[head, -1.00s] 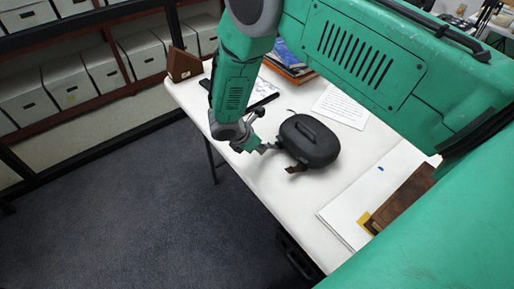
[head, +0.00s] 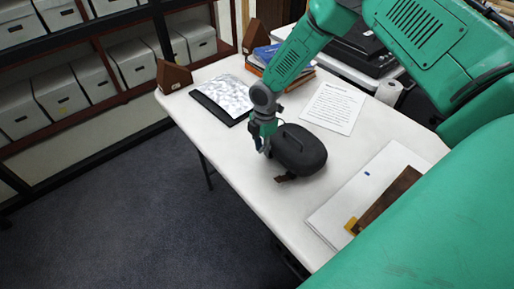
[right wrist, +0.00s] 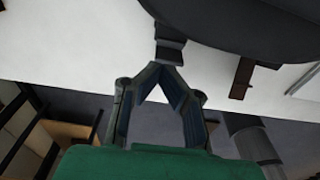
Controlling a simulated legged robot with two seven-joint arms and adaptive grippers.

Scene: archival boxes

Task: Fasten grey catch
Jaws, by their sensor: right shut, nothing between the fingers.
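A dark rounded case (head: 300,152) with a top handle lies on the white table near its front edge. In the right wrist view its dark underside edge (right wrist: 240,28) fills the top. A grey catch (right wrist: 169,45) hangs from the case just beyond my fingertips; in the head view my gripper hides it. A brown catch (head: 286,178) sticks out of the case's near side and also shows in the right wrist view (right wrist: 241,80). My right gripper (head: 263,149) points down at the case's left end. Its fingertips (right wrist: 160,70) are together and empty, close to the grey catch; contact is unclear. My left gripper is out of view.
The white table (head: 225,125) holds a printed sheet (head: 333,107) behind the case, a dark folder with a crumpled pale sheet (head: 225,97) at left, and a white board (head: 340,205) with a brown piece at right. Shelves of boxes (head: 55,92) stand at far left.

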